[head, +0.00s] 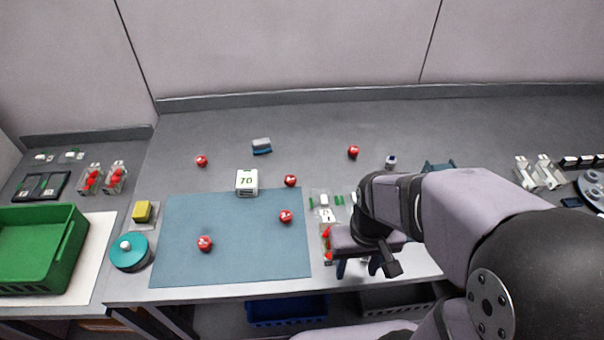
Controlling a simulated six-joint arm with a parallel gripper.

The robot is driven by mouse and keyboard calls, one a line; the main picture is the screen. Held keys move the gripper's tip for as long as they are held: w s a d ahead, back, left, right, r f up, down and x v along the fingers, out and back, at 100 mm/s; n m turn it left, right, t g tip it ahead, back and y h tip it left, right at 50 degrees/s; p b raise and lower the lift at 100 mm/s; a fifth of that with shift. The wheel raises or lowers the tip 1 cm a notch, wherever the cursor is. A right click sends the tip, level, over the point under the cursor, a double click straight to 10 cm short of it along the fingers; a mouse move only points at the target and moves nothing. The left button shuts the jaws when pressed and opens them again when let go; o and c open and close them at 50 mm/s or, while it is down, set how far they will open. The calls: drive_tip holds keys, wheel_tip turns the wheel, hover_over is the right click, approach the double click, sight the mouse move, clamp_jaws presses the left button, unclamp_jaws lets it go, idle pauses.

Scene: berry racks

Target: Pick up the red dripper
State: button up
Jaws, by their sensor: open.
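A small red piece (327,238), which looks like the red dripper, shows at the right of the blue-green mat (180,270). It is partly hidden by my gripper and arm, so its full shape cannot be told. My gripper (357,267) is just right of and nearer than the red piece, over the front part of the table. It is open, with its two dark fingers apart and pointing down. I see nothing held between them, and whether it touches anything cannot be told.
Several red balls (204,243) lie on and behind the mat, near a white box marked 70 (246,183). Clear holders with red pieces (90,180) stand at left, above a green crate (40,250). A teal round lid (130,252) and yellow block (142,211) sit left of the mat.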

drive_tip(key=w+n, duration=0.2)
drive_tip(key=w+r+n, duration=0.1)
drive_tip(key=w+n, duration=0.1)
drive_tip(key=n, duration=0.1)
drive_tip(key=w+a+n+p, duration=0.1)
drive_tip(key=w+n, duration=0.1)
drive_tip(key=shift+w+r+t+h, duration=0.15)
drive_tip(key=shift+r+t+h, duration=0.15)
drive_tip(key=shift+r+h, duration=0.1)
drive_tip(key=w+n, duration=0.2)
drive_tip(key=w+a+n, duration=0.1)
drive_tip(key=w+n, duration=0.1)
drive_tip(key=n, duration=0.1)
drive_tip(key=w+a+r+n+t+p, duration=0.1)
drive_tip(key=w+n, duration=0.2)
drive_tip(key=shift+a+h, duration=0.25)
drive_tip(key=shift+h, duration=0.05)
drive_tip(key=w+a+n+t+p, duration=0.1)
drive_tip(key=w+a+n, duration=0.4)
drive_tip(key=w+n, duration=0.3)
drive_tip(key=n+t, duration=0.2)
drive_tip(key=n, duration=0.7)
approach(290, 179)
drive_tip(key=f, duration=0.1)
drive_tip(key=shift+w+p+x, duration=0.1)
drive_tip(key=shift+p+x, duration=0.7)
drive_tip(key=shift+x, duration=1.15)
drive_tip(key=shift+w+p+x, duration=0.15)
drive_tip(key=shift+p+x, duration=0.6)
drive_tip(key=shift+x, duration=1.2)
